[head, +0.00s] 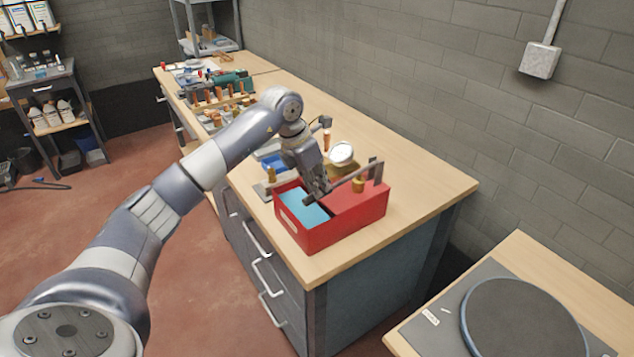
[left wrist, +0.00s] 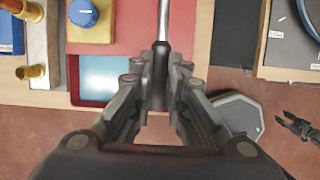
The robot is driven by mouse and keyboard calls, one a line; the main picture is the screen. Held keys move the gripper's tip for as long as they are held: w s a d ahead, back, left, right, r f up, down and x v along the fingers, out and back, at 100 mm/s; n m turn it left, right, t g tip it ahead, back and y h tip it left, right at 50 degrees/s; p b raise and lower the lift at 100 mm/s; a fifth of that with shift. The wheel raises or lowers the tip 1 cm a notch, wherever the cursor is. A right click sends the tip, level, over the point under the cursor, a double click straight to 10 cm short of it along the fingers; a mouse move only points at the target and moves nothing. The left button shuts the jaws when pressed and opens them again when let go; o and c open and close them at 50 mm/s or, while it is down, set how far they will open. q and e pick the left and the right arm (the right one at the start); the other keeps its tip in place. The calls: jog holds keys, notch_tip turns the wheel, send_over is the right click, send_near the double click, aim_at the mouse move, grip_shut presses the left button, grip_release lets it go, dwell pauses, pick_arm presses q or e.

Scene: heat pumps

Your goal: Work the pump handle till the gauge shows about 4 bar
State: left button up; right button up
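The red test pump (head: 345,220) stands on the workbench, with a tank of light blue water (head: 300,207) open at its left. Its handle (head: 352,176) is a thin metal bar running from the upright at the right down to my left gripper (head: 318,192). In the left wrist view my left gripper (left wrist: 160,75) is shut around the end of the handle (left wrist: 163,20). The round gauge (head: 342,152) has a pale face behind the handle; its needle is too small to read. A dark shape like my right gripper (left wrist: 298,127) shows at the wrist view's right edge.
Copper and brass fittings (head: 222,98) and other parts fill the bench (head: 420,180) behind the pump; its right end is clear. A second table with a round dark plate (head: 525,320) stands at front right. A brick wall runs along the bench's back.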

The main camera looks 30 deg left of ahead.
pick_arm(q)
jog(key=shift+f, duration=0.2)
jog(key=shift+r, duration=0.1)
notch_tip(320, 180, up, 11)
jog(key=p, duration=0.8)
jog(key=shift+r, duration=0.15)
dwell(0.4)
